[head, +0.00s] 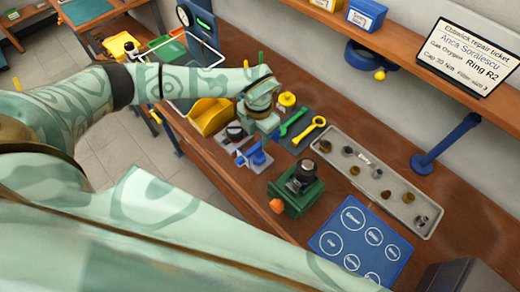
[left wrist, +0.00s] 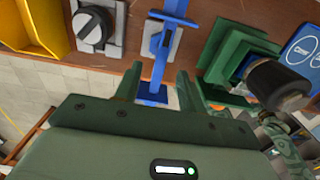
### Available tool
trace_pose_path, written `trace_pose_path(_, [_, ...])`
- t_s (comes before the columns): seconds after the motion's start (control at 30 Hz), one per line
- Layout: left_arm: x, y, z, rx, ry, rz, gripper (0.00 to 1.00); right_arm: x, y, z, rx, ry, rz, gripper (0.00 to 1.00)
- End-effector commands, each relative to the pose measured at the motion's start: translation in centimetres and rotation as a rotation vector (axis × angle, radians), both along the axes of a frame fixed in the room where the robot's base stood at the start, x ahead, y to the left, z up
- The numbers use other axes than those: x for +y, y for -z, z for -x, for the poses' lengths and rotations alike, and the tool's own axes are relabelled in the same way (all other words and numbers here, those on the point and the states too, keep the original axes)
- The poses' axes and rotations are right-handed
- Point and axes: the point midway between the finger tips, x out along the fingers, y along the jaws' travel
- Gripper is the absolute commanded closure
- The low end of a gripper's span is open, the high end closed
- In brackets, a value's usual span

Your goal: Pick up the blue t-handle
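The blue t-handle (head: 256,158) stands on a small grey plate at the bench's near edge. In the left wrist view the blue t-handle (left wrist: 160,50) runs down from the top middle, its lower end between the fingers. My left gripper (head: 264,134) is directly above and beside it in the head view. In the left wrist view the left gripper (left wrist: 158,80) is open, with a finger on each side of the blue bar and gaps visible. I cannot tell whether the bar is at fingertip depth. My right gripper is not in view.
A green vise (head: 296,195) holding a dark regulator stands right of the handle. A black knob (head: 235,131) on a plate and a yellow bin (head: 210,115) are left. Behind lie wrenches (head: 305,135) and a parts tray (head: 345,165). A blue mat (head: 335,265) lies nearer right.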

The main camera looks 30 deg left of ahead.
Motion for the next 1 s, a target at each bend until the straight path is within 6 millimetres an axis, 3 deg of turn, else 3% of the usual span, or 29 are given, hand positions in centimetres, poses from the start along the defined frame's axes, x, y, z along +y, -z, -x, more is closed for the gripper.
trace_pose_path(0.17, [-0.1,1.4,0.0,0.001,0.000,0.001,0.60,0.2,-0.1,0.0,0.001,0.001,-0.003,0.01])
trace_pose_path(0.43, [-0.2,5.5,0.0,0.001,0.000,0.002,0.60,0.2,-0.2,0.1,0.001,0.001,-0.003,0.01])
trace_pose_path(0.7, [-0.1,6.0,-0.1,-0.002,0.001,0.002,0.60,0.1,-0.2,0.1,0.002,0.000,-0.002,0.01])
trace_pose_path(0.73, [-0.1,6.0,-0.1,-0.002,0.001,0.002,0.63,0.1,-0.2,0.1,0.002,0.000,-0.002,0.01])
trace_pose_path(0.87, [-0.1,6.0,-0.1,-0.002,0.001,0.002,0.99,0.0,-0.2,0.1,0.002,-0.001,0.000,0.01])
trace_pose_path(1.0, [-0.1,5.9,-0.1,-0.003,0.001,0.002,1.00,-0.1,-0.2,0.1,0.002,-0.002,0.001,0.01])
